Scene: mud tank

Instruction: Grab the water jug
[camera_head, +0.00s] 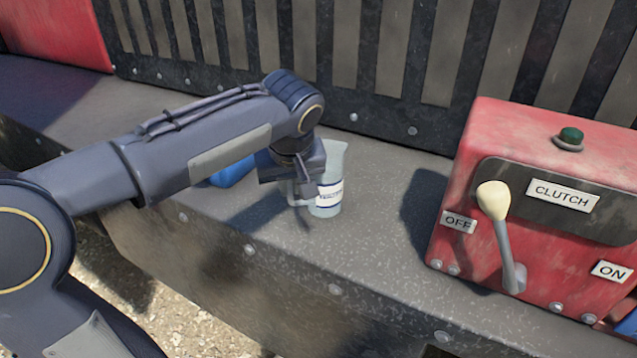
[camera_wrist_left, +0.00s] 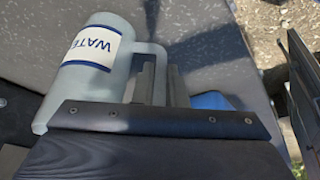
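The water jug (camera_head: 333,164) is a translucent pale container with a white and blue label and a side handle. It stands upright on the grey metal ledge, left of the red control box. My left gripper (camera_head: 303,194) is at the jug's handle side. In the left wrist view the jug (camera_wrist_left: 112,84) lies across the upper left with its label partly readable. The fingers of my left gripper (camera_wrist_left: 160,84) sit on both sides of the handle, close against it with no clear gap. My right gripper is not in view.
A blue object (camera_head: 232,172) lies behind my left forearm, partly hidden. The red box (camera_head: 470,150) with a clutch lever (camera_head: 505,235) stands to the right. A dark slatted wall (camera_head: 340,60) rises behind. The ledge (camera_head: 290,250) is bare in front; gravel lies below its edge.

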